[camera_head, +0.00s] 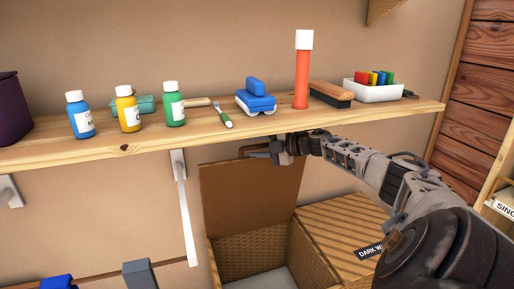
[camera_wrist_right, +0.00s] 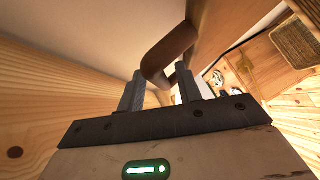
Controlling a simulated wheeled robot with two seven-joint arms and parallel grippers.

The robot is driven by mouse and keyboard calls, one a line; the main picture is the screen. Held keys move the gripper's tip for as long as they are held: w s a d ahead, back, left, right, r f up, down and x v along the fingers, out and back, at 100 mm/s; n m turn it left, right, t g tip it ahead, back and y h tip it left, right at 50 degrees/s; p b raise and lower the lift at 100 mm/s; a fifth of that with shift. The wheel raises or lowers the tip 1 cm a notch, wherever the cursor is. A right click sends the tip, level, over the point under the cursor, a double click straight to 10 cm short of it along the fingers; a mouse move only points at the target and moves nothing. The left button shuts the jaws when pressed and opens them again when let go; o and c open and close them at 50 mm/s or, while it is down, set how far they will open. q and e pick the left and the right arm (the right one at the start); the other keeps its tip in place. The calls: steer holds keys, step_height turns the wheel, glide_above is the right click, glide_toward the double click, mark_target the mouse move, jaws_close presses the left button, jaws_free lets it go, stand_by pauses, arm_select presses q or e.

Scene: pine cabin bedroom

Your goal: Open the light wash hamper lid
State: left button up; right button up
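The open hamper (camera_head: 252,247) stands below the shelf, woven tan with a pale inside. No label shows on it. Its brown lid (camera_head: 235,195) stands raised and nearly upright, its top close under the shelf. My right gripper (camera_head: 281,148) is at the lid's top edge, just under the shelf front. In the right wrist view, a brown looped handle (camera_wrist_right: 168,52) comes down between the fingertips of my right gripper (camera_wrist_right: 160,85). The fingers are a little apart; whether they press on the handle is unclear. My left gripper is not in view.
A closed hamper (camera_head: 345,228) with a label starting "DARK W" adjoins on the right. The wooden shelf (camera_head: 120,150) runs just above my right gripper. It carries bottles, brushes, an orange tube (camera_head: 302,75) and a white tray (camera_head: 373,93). A white bracket (camera_head: 185,205) hangs left of the lid.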

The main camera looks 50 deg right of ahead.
steer(key=shift+s+f, duration=0.1)
steer(key=shift+f, duration=0.05)
steer(key=v, duration=0.3)
steer(key=shift+s, duration=0.25)
steer(key=shift+r+p+v, duration=0.2)
steer(key=shift+p+v, duration=0.4)
steer(key=shift+v, duration=0.45)
steer(key=shift+p+v, duration=0.65)
steer(key=shift+v, duration=0.25)
